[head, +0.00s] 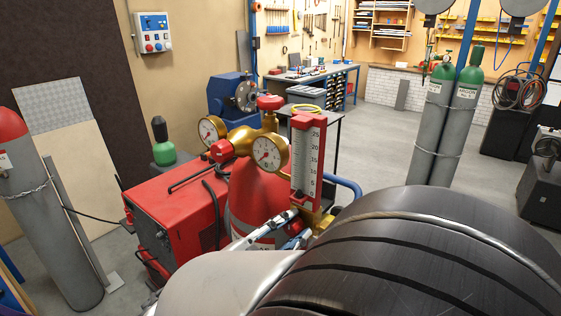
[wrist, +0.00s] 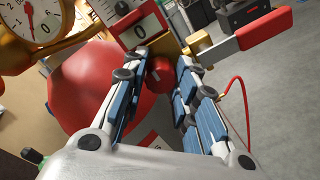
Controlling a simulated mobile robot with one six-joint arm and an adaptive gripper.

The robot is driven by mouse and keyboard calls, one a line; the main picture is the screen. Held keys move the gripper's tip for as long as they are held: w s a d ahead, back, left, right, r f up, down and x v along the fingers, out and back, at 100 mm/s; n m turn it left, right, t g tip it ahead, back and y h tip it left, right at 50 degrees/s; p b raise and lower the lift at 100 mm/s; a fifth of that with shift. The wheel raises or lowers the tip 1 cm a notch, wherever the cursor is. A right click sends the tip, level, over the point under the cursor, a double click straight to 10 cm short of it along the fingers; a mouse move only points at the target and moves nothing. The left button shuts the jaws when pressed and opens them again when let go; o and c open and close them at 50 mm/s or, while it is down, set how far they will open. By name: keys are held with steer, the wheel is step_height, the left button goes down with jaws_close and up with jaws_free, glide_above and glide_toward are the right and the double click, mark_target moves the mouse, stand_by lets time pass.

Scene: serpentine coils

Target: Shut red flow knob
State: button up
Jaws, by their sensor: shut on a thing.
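The red flow knob (wrist: 160,79) is a small dark red round part low on the brass base of the flowmeter in the wrist view. My gripper (wrist: 164,62) is shut on it, with one blue-padded finger on either side. In the head view my gripper (head: 287,228) is at the foot of the red flowmeter (head: 304,150), in front of the red cylinder (head: 256,190). My arm and fingers hide the knob there. The flowmeter scale (wrist: 143,28) also shows in the wrist view.
Brass gauges (head: 268,153) and a red top valve (head: 270,102) stand close left of the flowmeter. A red machine (head: 180,215) is left of the cylinder. In the wrist view a red-ended fitting (wrist: 265,27) sticks out right of the fingers, above a red hose (wrist: 243,95).

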steer(key=shift+r, duration=0.1)
steer(key=o, duration=0.7)
steer(key=shift+o, duration=0.3)
